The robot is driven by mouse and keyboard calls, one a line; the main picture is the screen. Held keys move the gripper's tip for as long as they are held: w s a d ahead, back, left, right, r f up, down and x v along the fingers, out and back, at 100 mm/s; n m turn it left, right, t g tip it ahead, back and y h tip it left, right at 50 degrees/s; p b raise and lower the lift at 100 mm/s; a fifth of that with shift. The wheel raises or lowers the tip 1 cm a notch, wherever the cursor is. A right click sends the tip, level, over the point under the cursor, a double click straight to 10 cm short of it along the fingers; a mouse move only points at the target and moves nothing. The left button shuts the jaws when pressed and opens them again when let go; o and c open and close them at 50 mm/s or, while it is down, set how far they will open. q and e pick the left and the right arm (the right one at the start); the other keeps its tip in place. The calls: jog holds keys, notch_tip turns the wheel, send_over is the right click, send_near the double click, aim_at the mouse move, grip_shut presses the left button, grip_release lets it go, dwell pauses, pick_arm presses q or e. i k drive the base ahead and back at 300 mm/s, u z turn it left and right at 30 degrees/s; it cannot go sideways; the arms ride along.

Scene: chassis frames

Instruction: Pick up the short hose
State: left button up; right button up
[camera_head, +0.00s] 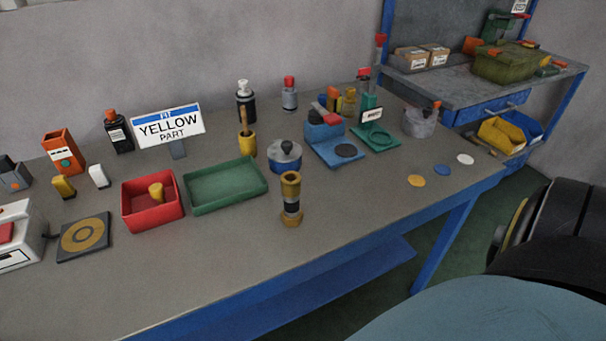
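No thing in view is clearly marked as the short hose. The closest in shape is a short upright cylinder (291,206) with brass-coloured ends and a dark middle band. It stands alone near the front edge of the grey bench top (240,252), right of the green tray. Neither of my grippers shows in the head view.
A red tray (153,217) holding a yellow piece and an empty green tray (226,201) lie left of the cylinder. A lidded grey-blue pot (286,163) stands behind it. A blue fixture (337,153) and coloured discs (416,181) lie right. The front middle is clear.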

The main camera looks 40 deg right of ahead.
aim_at(292, 216)
jog(key=k, duration=0.45)
jog(key=z, duration=0.75)
jog(key=i, duration=0.55)
jog(key=u, duration=0.2)
